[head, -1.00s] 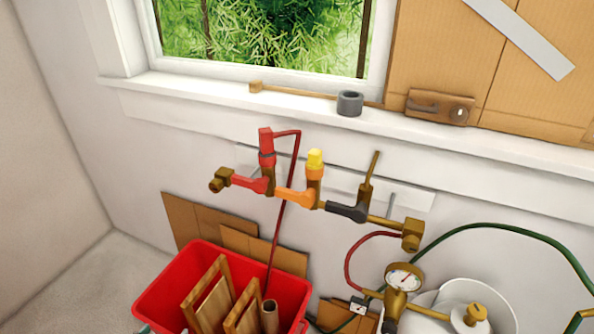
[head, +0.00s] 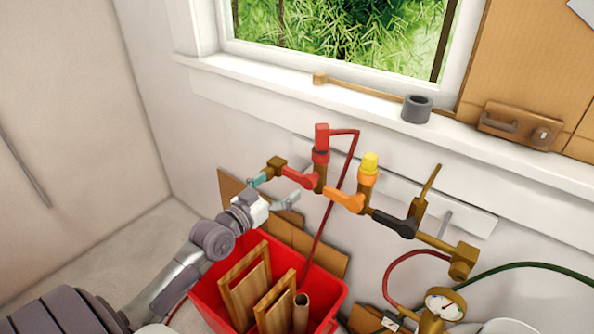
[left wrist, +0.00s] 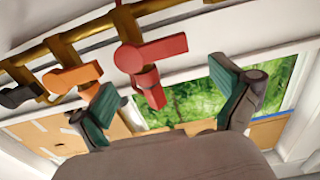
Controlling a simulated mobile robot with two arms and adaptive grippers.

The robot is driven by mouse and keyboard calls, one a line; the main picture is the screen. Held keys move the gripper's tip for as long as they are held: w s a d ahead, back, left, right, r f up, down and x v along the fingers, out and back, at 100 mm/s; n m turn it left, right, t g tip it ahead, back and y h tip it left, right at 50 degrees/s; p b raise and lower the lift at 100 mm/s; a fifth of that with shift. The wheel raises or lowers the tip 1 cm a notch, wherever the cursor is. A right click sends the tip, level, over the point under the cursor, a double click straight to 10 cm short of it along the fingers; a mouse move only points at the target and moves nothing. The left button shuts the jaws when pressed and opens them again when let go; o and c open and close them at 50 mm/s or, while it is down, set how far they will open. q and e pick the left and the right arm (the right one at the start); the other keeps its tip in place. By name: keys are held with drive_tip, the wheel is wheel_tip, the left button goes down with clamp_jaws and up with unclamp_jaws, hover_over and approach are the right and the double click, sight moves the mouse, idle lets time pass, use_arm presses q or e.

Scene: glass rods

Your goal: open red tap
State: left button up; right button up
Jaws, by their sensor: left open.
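The red tap has a red lever (head: 298,178) at the left end of a brass pipe on the wall, with a red fitting (head: 321,142) standing above it. In the left wrist view the red lever (left wrist: 160,50) lies across the gap between my fingers, with the red fitting (left wrist: 150,88) beside it. My left gripper (head: 274,190) is open and empty, just below and left of the tap. Its two teal-padded fingers (left wrist: 164,92) point toward the tap, and I see no contact. My right gripper is out of view.
An orange tap (head: 345,201) with a yellow fitting and a black tap (head: 394,222) sit further right on the pipe. A red hose (head: 338,185) hangs from the red fitting. Below stands a red crate (head: 213,299) holding wooden frames. A window sill (head: 290,100) runs above.

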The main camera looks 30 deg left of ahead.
sight(294, 174)
use_arm(q)
drive_tip(key=w, duration=0.6)
drive_tip(key=shift+w+d, duration=0.3)
drive_tip(key=shift+w, duration=0.1)
drive_tip(key=c, duration=1.5)
